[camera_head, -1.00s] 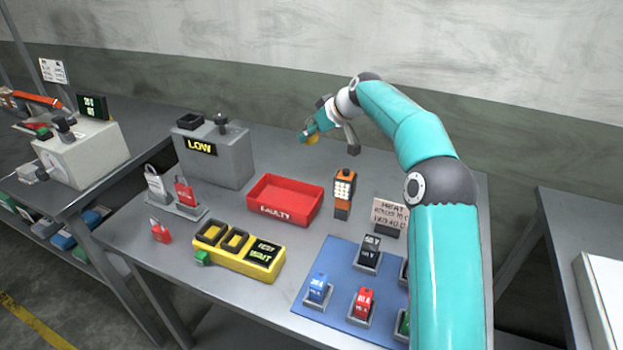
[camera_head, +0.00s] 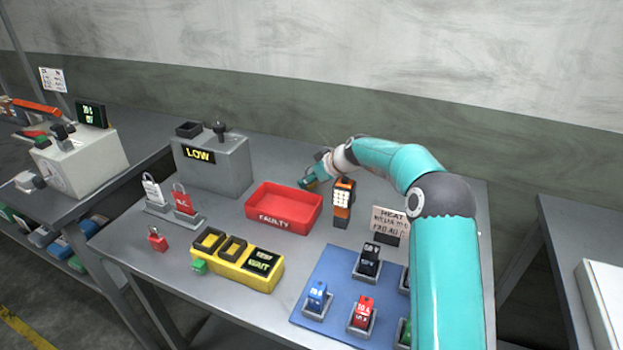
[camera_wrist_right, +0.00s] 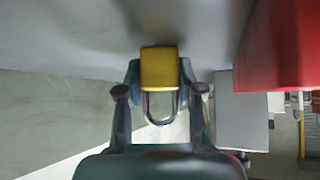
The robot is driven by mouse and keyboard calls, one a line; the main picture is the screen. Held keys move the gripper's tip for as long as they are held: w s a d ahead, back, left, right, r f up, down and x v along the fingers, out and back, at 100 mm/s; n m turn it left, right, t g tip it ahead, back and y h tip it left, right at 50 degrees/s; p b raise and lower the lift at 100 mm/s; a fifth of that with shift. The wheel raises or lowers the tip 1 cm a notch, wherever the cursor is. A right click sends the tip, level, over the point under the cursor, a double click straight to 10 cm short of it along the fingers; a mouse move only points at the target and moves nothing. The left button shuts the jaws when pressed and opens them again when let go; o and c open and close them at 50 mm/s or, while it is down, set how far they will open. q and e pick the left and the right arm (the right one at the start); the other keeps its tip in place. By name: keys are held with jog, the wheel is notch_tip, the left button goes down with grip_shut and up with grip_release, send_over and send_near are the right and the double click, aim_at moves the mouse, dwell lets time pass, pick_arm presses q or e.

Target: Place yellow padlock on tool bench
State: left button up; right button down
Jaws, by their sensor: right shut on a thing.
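The yellow padlock (camera_wrist_right: 159,68) is between the fingers of my right gripper (camera_wrist_right: 160,84), its metal shackle pointing back toward the palm. In the head view my right gripper (camera_head: 314,178) is low over the grey tool bench (camera_head: 265,165), behind the red tray and the orange tester. There the padlock is mostly hidden by the gripper. In the right wrist view the padlock is close to a grey surface; I cannot tell whether it touches. My left gripper is not in view.
The red FAULTY tray (camera_head: 283,208) and an orange-black tester (camera_head: 342,203) stand just in front of the gripper. A grey box reading LOW (camera_head: 215,167) is to the left. A sign (camera_head: 391,222) and a blue mat (camera_head: 330,270) are to the right.

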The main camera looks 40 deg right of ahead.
jog(key=c, duration=0.7)
grip_release()
jog(key=b+v, duration=0.2)
jog(key=v, duration=1)
jog(key=shift+r, duration=0.1)
